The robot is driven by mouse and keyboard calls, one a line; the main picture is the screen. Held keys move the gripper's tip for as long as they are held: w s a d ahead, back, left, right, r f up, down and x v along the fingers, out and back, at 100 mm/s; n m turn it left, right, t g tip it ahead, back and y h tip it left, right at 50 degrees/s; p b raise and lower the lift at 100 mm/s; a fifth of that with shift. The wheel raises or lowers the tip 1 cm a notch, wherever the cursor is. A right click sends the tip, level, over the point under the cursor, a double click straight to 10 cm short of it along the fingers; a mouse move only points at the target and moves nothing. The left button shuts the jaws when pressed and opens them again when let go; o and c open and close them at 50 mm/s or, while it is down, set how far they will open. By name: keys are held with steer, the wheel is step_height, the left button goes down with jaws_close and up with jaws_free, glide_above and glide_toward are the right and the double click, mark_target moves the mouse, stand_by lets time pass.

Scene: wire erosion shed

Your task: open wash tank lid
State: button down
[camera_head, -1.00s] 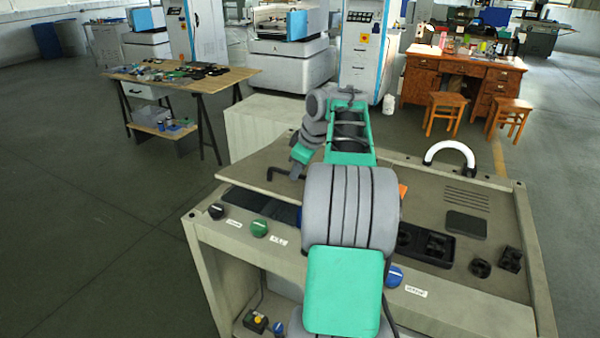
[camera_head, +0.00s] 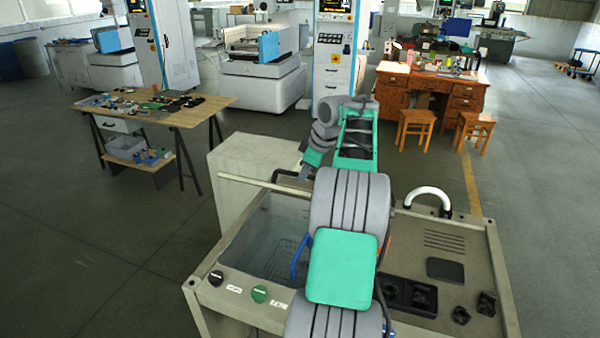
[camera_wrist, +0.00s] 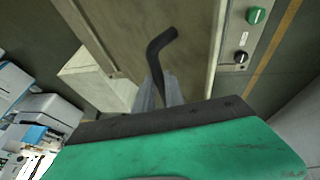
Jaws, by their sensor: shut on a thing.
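The wash tank lid (camera_head: 250,183) is raised and seen nearly edge-on in the head view, as a thin beige strip above the back of the opening. The wash tank (camera_head: 262,235) below it is open, with a wire basket (camera_head: 285,255) showing inside. The lid's dark bent handle (camera_wrist: 158,50) is between the fingers of my gripper (camera_wrist: 159,92) in the wrist view; the beige lid face (camera_wrist: 195,30) lies behind it. My gripper is shut on the handle. In the head view my arm hides part of the lid and tank.
A white cabinet (camera_head: 250,165) stands behind the tank. The front panel carries a black knob (camera_head: 216,278) and a green knob (camera_head: 259,293). A white curved handle (camera_head: 430,195) stands on the right side. Open floor (camera_head: 90,235) lies to the left.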

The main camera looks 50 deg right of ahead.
steer(key=shift+s+d+f, duration=0.1)
steer(key=shift+s+f, duration=0.05)
steer(key=shift+f, duration=0.25)
steer(key=c, duration=1.8)
jaws_free()
steer(key=shift+o, duration=0.6)
steer(key=shift+d+f, duration=0.1)
steer(key=shift+d, duration=0.15)
steer(key=shift+o, duration=1.4)
steer(key=shift+w+a+r, duration=0.1)
steer(key=shift+w+r, duration=0.1)
steer(key=shift+r, duration=0.15)
